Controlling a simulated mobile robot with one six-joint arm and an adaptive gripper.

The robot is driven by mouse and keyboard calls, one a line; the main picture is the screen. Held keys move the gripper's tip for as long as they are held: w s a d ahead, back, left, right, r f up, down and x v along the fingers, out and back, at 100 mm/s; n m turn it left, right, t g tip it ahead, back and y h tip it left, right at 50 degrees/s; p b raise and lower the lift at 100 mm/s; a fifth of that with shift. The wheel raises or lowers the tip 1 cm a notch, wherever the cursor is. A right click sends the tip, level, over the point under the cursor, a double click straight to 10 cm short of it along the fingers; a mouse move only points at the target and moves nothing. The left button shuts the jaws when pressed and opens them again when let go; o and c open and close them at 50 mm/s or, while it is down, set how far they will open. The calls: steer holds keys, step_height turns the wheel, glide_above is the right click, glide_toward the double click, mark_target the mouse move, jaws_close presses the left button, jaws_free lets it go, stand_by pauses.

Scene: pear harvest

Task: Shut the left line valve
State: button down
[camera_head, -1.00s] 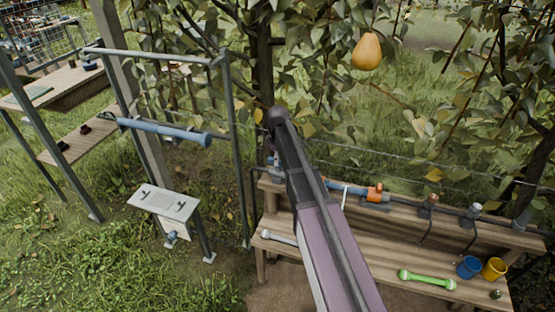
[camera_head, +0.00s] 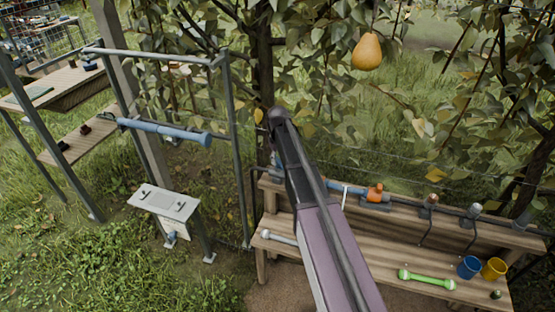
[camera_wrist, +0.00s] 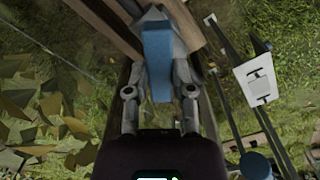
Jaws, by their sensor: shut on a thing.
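In the wrist view, a blue lever (camera_wrist: 157,62) sits between the two grey fingers of my gripper (camera_wrist: 160,78), which is shut on it. I take this lever as the left line valve's handle. The lever points back toward my palm, and a grey part shows at its far end. In the head view, my arm covers most of the valve and gripper; only a bluish bit (camera_head: 276,160) shows left of my arm, at the bench's left end. Whether the valve is open or shut cannot be told.
The bench (camera_head: 390,255) carries an orange valve (camera_head: 375,193) on the dark pipe, a green tool (camera_head: 427,279), a blue cup (camera_head: 469,267) and a yellow cup (camera_head: 494,268). A metal frame (camera_head: 228,120) stands left. A pear (camera_head: 367,51) hangs above.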

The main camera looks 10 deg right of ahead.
steer(key=m, duration=0.5)
steer(key=shift+m, duration=0.3)
steer(key=m, duration=0.5)
stand_by(0.4)
steer(key=shift+c, duration=2.4)
jaws_free()
steer(key=shift+n, duration=0.4)
